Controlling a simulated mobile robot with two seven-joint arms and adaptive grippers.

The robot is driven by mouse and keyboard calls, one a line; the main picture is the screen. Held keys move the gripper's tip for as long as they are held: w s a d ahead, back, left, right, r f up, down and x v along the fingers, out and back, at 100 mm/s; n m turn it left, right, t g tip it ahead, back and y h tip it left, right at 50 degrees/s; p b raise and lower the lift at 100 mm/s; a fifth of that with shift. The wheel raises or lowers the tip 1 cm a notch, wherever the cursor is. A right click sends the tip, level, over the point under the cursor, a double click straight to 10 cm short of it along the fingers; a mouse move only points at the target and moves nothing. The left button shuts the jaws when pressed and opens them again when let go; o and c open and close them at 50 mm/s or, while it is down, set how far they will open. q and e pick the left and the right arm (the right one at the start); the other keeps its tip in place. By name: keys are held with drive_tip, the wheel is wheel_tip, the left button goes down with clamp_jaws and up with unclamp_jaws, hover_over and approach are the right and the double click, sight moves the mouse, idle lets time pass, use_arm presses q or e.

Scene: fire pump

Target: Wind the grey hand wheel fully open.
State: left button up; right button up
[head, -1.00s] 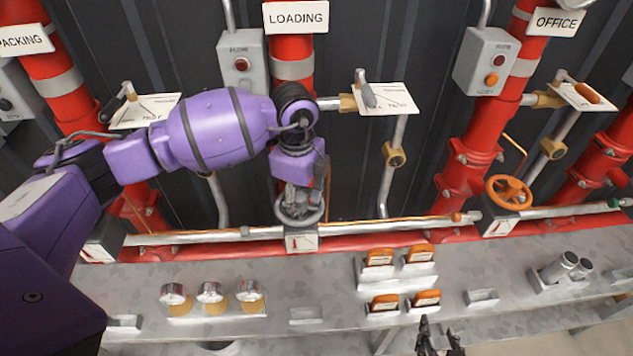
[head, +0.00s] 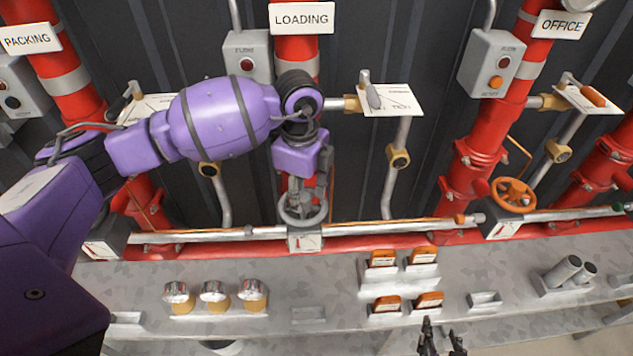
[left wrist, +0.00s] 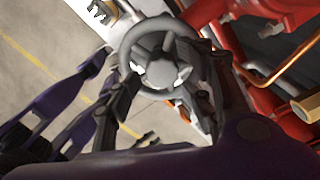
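The grey hand wheel (head: 303,212) sits on the pipe under the LOADING sign, above a small dial plate (head: 305,238). My left gripper (head: 301,194) is right at the wheel, coming from above. In the left wrist view the wheel's round rim and hub (left wrist: 158,62) lie between my two dark fingers, one on each side. The fingers overlap the rim there; whether they press on it I cannot tell. My right gripper (head: 442,338) is at the bottom edge of the head view, fingers apart and empty, away from the wheel.
An orange hand wheel (head: 513,195) is on the same pipe line to the right. Red pipes (head: 475,165) stand behind.

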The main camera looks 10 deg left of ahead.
sight(303, 197)
use_arm(q)
drive_tip(key=shift+r, duration=2.55)
